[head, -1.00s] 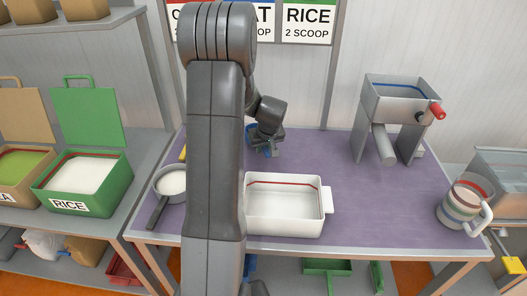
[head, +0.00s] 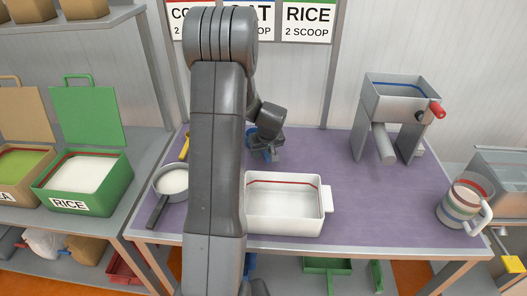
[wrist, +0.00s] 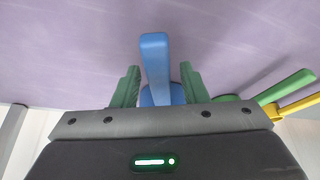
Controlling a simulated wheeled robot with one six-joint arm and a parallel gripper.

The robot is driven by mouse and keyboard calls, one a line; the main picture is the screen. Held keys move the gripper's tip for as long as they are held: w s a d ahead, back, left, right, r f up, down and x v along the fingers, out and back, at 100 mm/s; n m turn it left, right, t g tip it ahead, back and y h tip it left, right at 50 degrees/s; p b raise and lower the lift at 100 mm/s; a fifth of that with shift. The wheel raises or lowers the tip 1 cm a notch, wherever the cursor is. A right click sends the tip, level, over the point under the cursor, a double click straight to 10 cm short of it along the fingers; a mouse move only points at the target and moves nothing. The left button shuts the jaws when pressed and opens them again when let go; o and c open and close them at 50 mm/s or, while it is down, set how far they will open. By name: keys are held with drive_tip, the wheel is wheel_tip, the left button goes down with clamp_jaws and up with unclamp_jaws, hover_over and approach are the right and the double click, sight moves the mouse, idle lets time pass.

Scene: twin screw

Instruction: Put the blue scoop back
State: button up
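The blue scoop (wrist: 155,60) shows in the wrist view, its handle between the two green fingers of my gripper (wrist: 158,88). A gap shows on each side of the handle, so the fingers look open and not touching it. The lower part of the scoop is hidden behind the gripper body. In the head view my gripper (head: 265,150) is over the back of the purple table, with bits of blue scoop (head: 259,155) beside it. I cannot tell from these views whether the scoop rests on the table.
A white bin (head: 284,228) stands in front of my gripper on the table (head: 350,200). A pan of white grain (head: 172,182) is at left, a hopper machine (head: 400,105) and a striped jug (head: 465,203) at right. Green (wrist: 285,87) and yellow (wrist: 300,106) handles lie right of the blue scoop.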

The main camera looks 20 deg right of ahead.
drive_tip(key=b+v, duration=0.1)
drive_tip(key=v, duration=1.1)
